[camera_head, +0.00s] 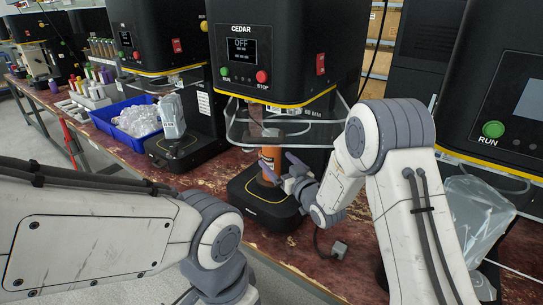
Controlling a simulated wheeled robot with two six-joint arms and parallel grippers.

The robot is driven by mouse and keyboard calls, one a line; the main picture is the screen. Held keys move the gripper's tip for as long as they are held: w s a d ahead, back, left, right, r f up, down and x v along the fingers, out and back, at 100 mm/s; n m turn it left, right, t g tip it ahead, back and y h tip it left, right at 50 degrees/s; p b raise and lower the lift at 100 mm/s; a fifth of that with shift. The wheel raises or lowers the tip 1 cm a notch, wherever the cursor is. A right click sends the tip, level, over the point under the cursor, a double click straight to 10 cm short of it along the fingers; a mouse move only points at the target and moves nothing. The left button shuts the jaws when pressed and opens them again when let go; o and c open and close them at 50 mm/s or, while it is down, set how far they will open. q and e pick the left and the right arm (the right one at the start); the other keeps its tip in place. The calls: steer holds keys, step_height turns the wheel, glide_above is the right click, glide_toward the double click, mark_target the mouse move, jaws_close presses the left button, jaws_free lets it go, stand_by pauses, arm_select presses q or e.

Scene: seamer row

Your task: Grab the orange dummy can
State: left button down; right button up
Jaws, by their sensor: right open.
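The orange can (268,157) stands upright on the black base (258,206) of the seamer marked CEDAR (270,45), below the clear guard. My right gripper (277,163) is open at the can, with its fingers reaching in from the right. One finger overlaps the can's lower part in the picture. I cannot tell whether the fingers touch it. My left arm crosses the lower left, and its gripper is out of view.
A blue bin (103,118) of clear bags sits on the worn red bench to the left, near a bagged item (171,116). A clear bag (478,215) lies at the right. A cable plug (339,249) rests near the bench's front.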

mark_target(271, 152)
steer(key=shift+d+p+x, duration=0.1)
steer(key=shift+p+x, duration=0.15)
steer(key=shift+x, duration=1.1)
steer(key=shift+d+p+x, duration=0.15)
steer(key=shift+p+x, duration=0.1)
steer(key=shift+x, duration=1.15)
steer(key=shift+w+r, duration=0.1)
steer(key=shift+r, duration=0.05)
steer(key=shift+c, duration=0.3)
steer(key=c, duration=1.5)
steer(key=shift+r, duration=0.1)
